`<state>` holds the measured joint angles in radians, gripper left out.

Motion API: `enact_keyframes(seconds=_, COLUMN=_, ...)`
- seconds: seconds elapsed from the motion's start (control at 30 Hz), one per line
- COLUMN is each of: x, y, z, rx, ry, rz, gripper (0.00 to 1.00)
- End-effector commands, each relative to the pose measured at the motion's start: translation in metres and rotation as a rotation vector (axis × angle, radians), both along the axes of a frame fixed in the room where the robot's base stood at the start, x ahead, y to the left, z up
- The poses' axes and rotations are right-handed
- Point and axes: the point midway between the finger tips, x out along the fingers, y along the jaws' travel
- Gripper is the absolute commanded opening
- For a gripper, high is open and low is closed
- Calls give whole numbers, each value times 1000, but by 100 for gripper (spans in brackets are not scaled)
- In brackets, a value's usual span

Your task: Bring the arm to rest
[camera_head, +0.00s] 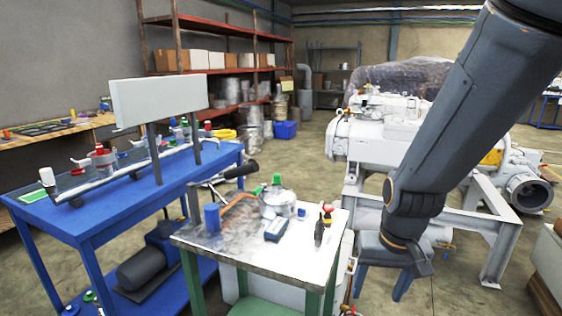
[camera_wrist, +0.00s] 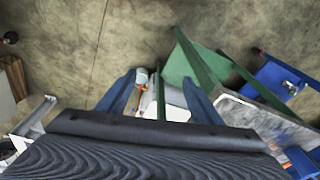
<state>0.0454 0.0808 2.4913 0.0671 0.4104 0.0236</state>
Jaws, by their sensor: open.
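My gripper (camera_head: 382,279) hangs at the lower end of my dark grey arm, right of the small metal-topped table, in the head camera view. Its two blue fingers point down and are apart. In the wrist view my gripper (camera_wrist: 158,84) shows both blue fingers spread wide, with nothing held between them. The floor and the lower part of the small table's green frame (camera_wrist: 192,62) show beyond the fingers.
The small table (camera_head: 256,258) holds a blue meter, a clear jar and hand tools. A blue workbench (camera_head: 70,218) stands left. A white vacuum pump machine (camera_head: 370,140) on a grey frame stands behind my arm. Boxes (camera_head: 548,262) sit at the right edge. Open floor lies behind.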

Motion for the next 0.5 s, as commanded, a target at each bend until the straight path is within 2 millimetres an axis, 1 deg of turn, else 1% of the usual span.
enact_keyframes(seconds=0.1, x=-12, y=11, z=12, rx=-42, ry=-71, rz=119, gripper=59)
enact_keyframes(seconds=0.13, x=-15, y=14, z=13, rx=-51, ry=-84, rz=146, gripper=59)
enact_keyframes(seconds=0.2, x=-10, y=23, z=-4, rx=-42, ry=-72, rz=156, gripper=59)
enact_keyframes(seconds=0.37, x=-8, y=45, z=-25, rx=-30, ry=-60, rz=201, gripper=59)
enact_keyframes(seconds=0.5, x=-9, y=69, z=-48, rx=-18, ry=-47, rz=253, gripper=59)
